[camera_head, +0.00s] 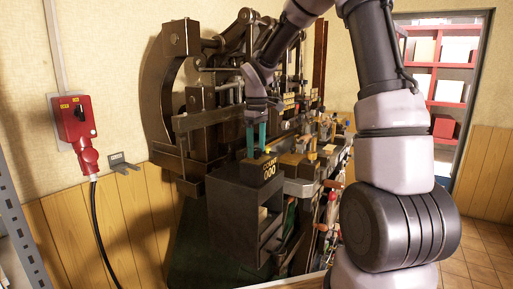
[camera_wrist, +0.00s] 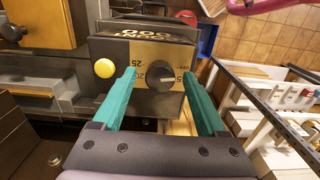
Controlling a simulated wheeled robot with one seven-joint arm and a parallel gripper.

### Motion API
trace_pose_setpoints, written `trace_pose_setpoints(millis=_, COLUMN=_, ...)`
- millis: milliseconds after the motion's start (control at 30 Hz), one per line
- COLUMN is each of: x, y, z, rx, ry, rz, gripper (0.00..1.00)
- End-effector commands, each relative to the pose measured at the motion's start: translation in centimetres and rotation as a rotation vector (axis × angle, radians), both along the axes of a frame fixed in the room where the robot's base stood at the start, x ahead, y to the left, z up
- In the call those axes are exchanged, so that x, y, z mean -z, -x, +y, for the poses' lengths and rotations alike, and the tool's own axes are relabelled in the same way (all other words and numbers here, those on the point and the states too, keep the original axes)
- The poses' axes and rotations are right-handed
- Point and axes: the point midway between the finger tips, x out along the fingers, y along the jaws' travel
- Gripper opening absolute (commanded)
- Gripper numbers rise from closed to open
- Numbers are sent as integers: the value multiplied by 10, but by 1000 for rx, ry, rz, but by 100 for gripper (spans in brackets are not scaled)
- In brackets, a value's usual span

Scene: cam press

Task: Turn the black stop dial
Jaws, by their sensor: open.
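The black stop dial (camera_wrist: 160,76) is a round knob on a brass-coloured plate (camera_wrist: 138,51) with printed numbers, in the wrist view. My gripper (camera_wrist: 159,75) is open, with one teal finger on each side of the dial. The fingertips look level with the dial in the picture; I cannot tell whether they touch it. In the head view my gripper (camera_head: 256,140) points down over the dark counter box (camera_head: 266,172), which reads COUNT 000. The dial cannot be made out in the head view.
A yellow button (camera_wrist: 104,68) sits left of the dial on the same box. A dark press (camera_head: 172,95) stands behind, and a grey cabinet (camera_head: 232,215) lies below. Hanging tools (camera_head: 328,215) line the right side. A red switch box (camera_head: 76,118) is on the left wall.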

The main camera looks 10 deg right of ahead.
Motion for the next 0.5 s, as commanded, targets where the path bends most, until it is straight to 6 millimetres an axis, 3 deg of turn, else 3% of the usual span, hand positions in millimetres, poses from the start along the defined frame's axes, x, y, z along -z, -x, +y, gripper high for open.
trace_pose_setpoints(millis=267, x=2, y=0, z=0, rx=0, ry=-1, rz=-1, gripper=75)
trace_pose_setpoints(millis=300, x=2, y=0, z=0, rx=0, ry=0, rz=0, gripper=71)
trace_pose_setpoints(millis=500, x=2, y=0, z=0, rx=0, ry=0, rz=-1, gripper=0)
